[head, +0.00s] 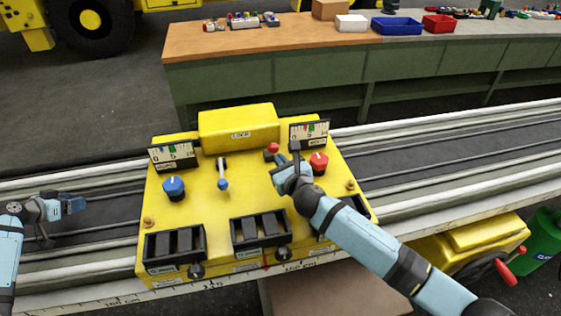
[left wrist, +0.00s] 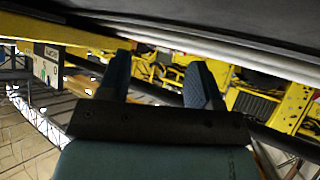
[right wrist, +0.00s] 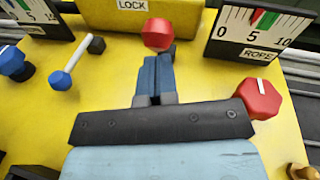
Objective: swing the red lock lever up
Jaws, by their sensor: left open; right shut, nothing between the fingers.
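The red lock lever (head: 273,148) is on the yellow control panel (head: 200,213), just below the LOCK label. In the right wrist view its red ball end (right wrist: 158,34) is straight ahead of the fingertips, with a short dark stem partly hidden behind them. My right gripper (head: 279,165) is shut and empty, with its tips right at the lever's near side; I cannot tell whether they touch. My left gripper (head: 74,204) is open and empty, over the rails left of the panel. Its spread fingers show in the left wrist view (left wrist: 158,78).
A red knob (head: 319,163) sits close to the right of my right gripper. A blue-tipped lever (head: 222,174) and a blue knob (head: 174,188) stand to its left. Two gauges (head: 309,133) and black switch boxes (head: 260,231) also stand on the panel. A workbench (head: 290,45) is behind.

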